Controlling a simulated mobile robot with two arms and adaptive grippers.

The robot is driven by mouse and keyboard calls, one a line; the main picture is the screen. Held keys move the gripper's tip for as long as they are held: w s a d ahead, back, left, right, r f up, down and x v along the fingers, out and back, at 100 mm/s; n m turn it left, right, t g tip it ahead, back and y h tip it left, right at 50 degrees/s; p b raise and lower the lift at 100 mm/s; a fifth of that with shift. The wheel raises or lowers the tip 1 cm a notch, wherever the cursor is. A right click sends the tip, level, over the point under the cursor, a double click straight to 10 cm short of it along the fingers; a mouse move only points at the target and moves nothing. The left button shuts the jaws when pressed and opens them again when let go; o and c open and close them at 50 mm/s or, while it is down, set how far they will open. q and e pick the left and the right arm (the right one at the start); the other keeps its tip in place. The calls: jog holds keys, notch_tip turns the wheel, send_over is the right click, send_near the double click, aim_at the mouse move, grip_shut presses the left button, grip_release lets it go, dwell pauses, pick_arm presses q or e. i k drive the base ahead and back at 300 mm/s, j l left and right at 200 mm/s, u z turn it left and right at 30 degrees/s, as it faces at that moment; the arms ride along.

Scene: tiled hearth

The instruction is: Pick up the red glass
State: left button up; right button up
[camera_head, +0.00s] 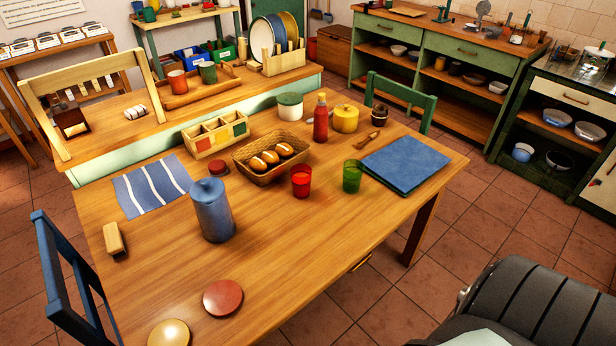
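The red glass (301,181) stands upright on the wooden table (290,255), near the middle of the head view. It is a small translucent red tumbler and nothing covers it. A green glass (352,176) stands close to its right, apart from it. A basket with bread rolls (270,157) is just behind it to the left. Neither of my grippers shows in the head view.
A red bottle (321,118) and yellow pot (346,118) stand behind. Red (222,298) and yellow (169,334) discs lie in front. The table's front right is clear.

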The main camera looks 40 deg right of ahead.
aim_at(302, 175)
jog(key=z, duration=1.15)
